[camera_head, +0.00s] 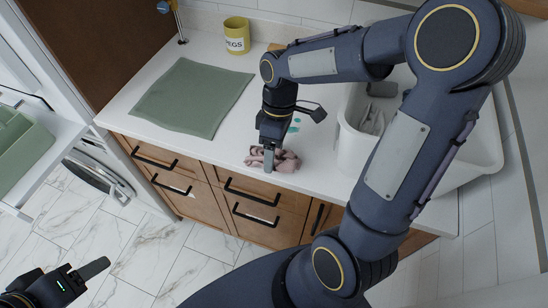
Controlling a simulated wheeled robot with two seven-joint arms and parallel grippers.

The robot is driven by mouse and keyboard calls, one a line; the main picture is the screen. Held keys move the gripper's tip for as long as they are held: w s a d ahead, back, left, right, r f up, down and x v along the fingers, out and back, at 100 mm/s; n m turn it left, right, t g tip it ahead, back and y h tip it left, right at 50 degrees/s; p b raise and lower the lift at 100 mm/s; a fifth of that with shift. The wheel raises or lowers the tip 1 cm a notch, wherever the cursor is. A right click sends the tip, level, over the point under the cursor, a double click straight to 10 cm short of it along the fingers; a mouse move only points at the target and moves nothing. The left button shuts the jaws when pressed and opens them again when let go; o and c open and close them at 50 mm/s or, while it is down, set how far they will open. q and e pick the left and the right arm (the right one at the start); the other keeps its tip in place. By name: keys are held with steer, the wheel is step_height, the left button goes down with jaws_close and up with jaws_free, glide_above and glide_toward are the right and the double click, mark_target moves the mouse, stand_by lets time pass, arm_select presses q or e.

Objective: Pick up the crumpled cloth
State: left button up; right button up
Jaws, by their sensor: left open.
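The crumpled cloth (288,162) is a small pinkish heap on the white counter, close to its front edge. My left gripper (84,276) is at the bottom left, over the floor, open and well away from the cloth. One of its fingers shows clearly.
A green mat (192,97) lies flat on the white counter (221,150). A yellow pegs pot (236,37) stands behind it. A white tub (352,140) stands right of the cloth, partly behind my right arm. Wooden drawers (258,200) with black handles are below.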

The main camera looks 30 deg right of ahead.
steer(key=c, duration=0.6)
steer(key=shift+r, duration=0.15)
steer(key=shift+r, duration=0.25)
steer(key=shift+a+v, duration=0.25)
steer(key=shift+v, duration=0.85)
steer(key=a+r, duration=0.4)
steer(key=r, duration=0.1)
steer(key=shift+w+a+r, duration=0.15)
steer(key=shift+w+r, duration=0.05)
steer(key=shift+w, duration=0.05)
steer(key=a+r, duration=0.1)
steer(key=a, duration=0.2)
steer(key=w+a+r, duration=0.1)
steer(key=a+r, duration=0.1)
steer(key=a, duration=0.1)
steer(key=a+r, duration=0.1)
steer(key=a, duration=0.2)
steer(key=shift+w+a+r+b, duration=0.3)
steer(key=shift+r, duration=0.1)
